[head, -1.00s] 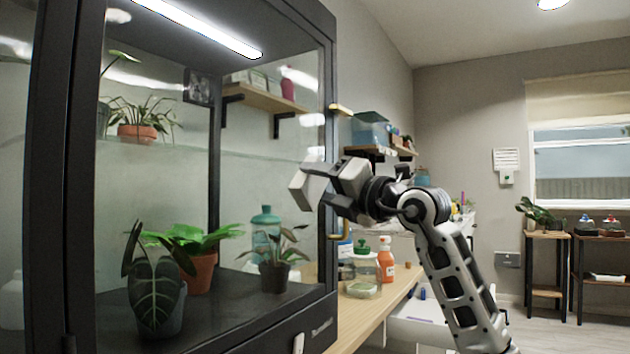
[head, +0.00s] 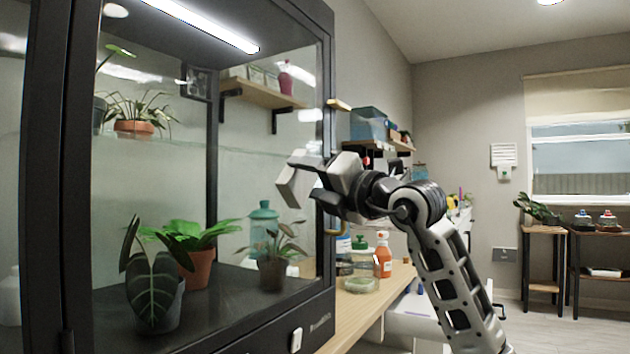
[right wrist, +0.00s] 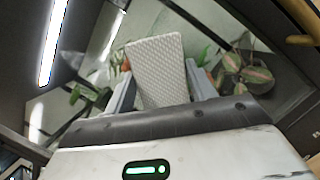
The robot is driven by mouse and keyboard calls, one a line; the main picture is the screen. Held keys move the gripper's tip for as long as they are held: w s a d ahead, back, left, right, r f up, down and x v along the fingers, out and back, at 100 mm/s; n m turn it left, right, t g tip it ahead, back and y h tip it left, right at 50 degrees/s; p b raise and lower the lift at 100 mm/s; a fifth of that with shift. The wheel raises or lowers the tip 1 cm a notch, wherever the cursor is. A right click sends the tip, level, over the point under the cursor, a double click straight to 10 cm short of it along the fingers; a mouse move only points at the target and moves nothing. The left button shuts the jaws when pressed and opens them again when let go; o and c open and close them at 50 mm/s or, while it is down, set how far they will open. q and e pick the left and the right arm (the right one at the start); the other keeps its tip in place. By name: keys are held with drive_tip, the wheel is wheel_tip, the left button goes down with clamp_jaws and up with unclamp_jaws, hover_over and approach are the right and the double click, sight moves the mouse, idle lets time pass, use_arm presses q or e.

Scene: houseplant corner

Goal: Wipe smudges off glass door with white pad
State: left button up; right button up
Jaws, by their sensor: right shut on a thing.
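The glass door (head: 200,260) of the dark-framed plant cabinet fills the left of the head view. No distinct smudge can be made out; the pale streaks on the pane may be reflections. My right gripper (head: 310,178) is shut on the white pad (head: 291,185), at the right part of the door. The pad's textured face fills the middle of the right wrist view (right wrist: 158,70), between the grey fingers. I cannot tell whether the pad touches the glass. My left gripper is not in view.
A brass-coloured handle (head: 338,104) on the door's right frame is close to my right arm. Potted plants (head: 153,290) stand behind the glass. A wooden bench (head: 362,308) with an orange bottle (head: 383,255) and jars runs along the wall to the right.

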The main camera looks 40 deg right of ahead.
drive_tip(key=shift+s+a, duration=0.5)
drive_tip(key=shift+a, duration=0.75)
drive_tip(key=shift+s+a, duration=0.5)
drive_tip(key=shift+a, duration=0.75)
drive_tip(key=shift+s+a, duration=0.5)
drive_tip(key=shift+a, duration=0.75)
drive_tip(key=shift+s+d+b, duration=0.25)
drive_tip(key=shift+s+b, duration=0.05)
drive_tip(key=shift+s, duration=0.15)
drive_tip(key=b, duration=0.2)
approach(264, 174)
drive_tip(key=shift+w+d+r, duration=0.1)
drive_tip(key=shift+d+r, duration=0.45)
drive_tip(key=shift+d, duration=0.15)
drive_tip(key=shift+s+d+b, duration=0.2)
drive_tip(key=shift+s+d, duration=0.1)
drive_tip(key=shift+s, duration=0.35)
drive_tip(key=shift+s+d+b, duration=0.15)
drive_tip(key=shift+s+d, duration=0.1)
drive_tip(key=shift+s, duration=0.45)
